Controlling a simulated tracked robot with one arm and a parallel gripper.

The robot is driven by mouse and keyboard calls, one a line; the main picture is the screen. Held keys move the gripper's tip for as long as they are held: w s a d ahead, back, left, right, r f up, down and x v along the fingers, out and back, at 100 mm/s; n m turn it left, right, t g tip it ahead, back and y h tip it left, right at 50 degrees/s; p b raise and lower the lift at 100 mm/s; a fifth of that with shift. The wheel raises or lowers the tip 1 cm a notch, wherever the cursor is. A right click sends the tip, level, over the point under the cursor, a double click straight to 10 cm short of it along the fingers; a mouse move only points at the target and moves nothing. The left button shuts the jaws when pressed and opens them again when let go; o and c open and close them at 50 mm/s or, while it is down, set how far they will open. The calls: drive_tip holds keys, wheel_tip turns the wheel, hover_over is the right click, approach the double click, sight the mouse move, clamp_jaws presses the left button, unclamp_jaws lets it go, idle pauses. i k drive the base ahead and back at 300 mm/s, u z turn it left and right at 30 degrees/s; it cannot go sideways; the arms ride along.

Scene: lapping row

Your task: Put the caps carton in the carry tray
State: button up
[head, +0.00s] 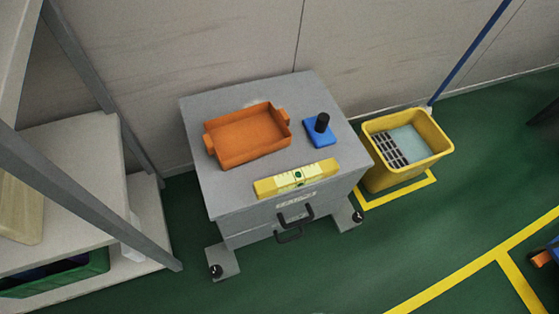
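An orange tray with end handles (226,159), which I take as the carry tray, sits on top of a grey drawer cabinet (219,199). It looks empty. A long yellow box with a pale printed label (267,188) lies along the front edge of the same top, in front of the tray and apart from it. I take it as the caps carton, but the label is too small to read. My gripper does not show in the head view.
A blue block with a black knob (320,128) stands right of the tray. A yellow mop bucket (388,179) stands on the floor at the cabinet's right. Shelving (70,140) with a green crate (97,264) fills the left. Green floor at front is clear.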

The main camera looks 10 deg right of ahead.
sight(253, 146)
drive_tip(key=i, duration=1.85)
drive_tip(key=u, duration=0.2)
